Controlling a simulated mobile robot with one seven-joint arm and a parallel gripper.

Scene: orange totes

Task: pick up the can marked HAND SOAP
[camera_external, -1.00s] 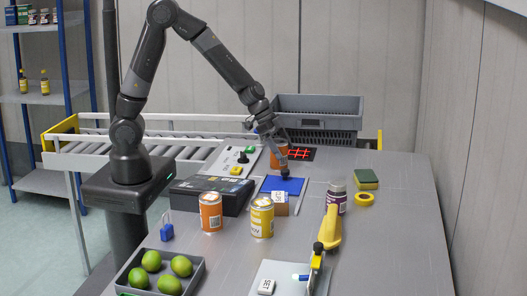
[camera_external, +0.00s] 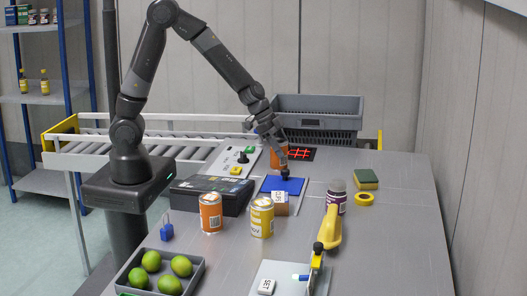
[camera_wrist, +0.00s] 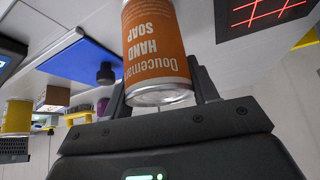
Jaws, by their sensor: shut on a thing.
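The orange can marked HAND SOAP (camera_wrist: 155,50) fills the top middle of the wrist view, its lettering upside down and its metal end towards the camera. My gripper (camera_wrist: 162,88) is shut on it, with one dark finger at each side. In the external view the can (camera_external: 279,155) is at the far part of the table, partly hidden by my gripper (camera_external: 277,146). I cannot tell whether its base touches the table. A second orange can (camera_external: 210,213) stands upright nearer the camera; its name is not readable.
A blue panel with a black knob (camera_external: 284,184) and a small box (camera_external: 280,203) are just in front. A red-lit grid (camera_external: 301,154) is to the right, a grey tote (camera_external: 318,109) behind. A yellow can (camera_external: 261,217) and dark case (camera_external: 211,194) stand nearer.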

